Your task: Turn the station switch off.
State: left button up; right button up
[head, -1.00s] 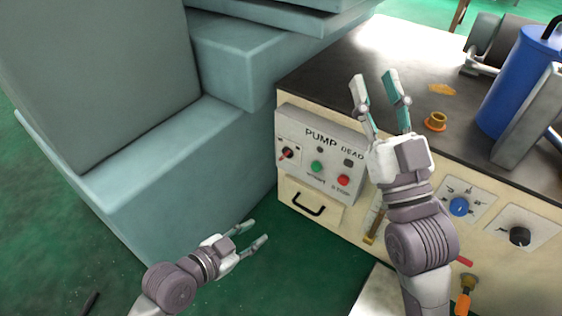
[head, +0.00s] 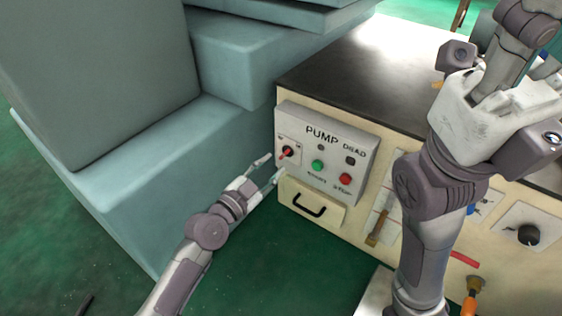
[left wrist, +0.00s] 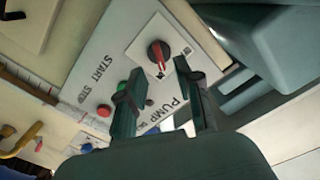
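The station switch (head: 287,152) is a black rotary knob with a red pointer on a small white plate at the left of the PUMP panel. In the left wrist view the knob (left wrist: 158,50) shows just beyond my left fingertips, its red pointer running toward the gap between them. My left gripper (head: 268,168) is open and empty, close to the front left of the switch; both fingers also show in the left wrist view (left wrist: 158,82). I see no contact with the knob. My right arm rises large at the right; its fingers are not clearly visible.
The PUMP panel (head: 322,131) also carries a green START button (head: 317,166) and a red STOP button (head: 345,180). A drawer with a black handle (head: 309,205) is below. Large teal blocks (head: 180,170) stand close at the left of the cabinet.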

aim_at(283, 156)
pick_arm(q)
jog(key=shift+b+x, duration=0.55)
jog(key=shift+x, duration=1.8)
grip_shut()
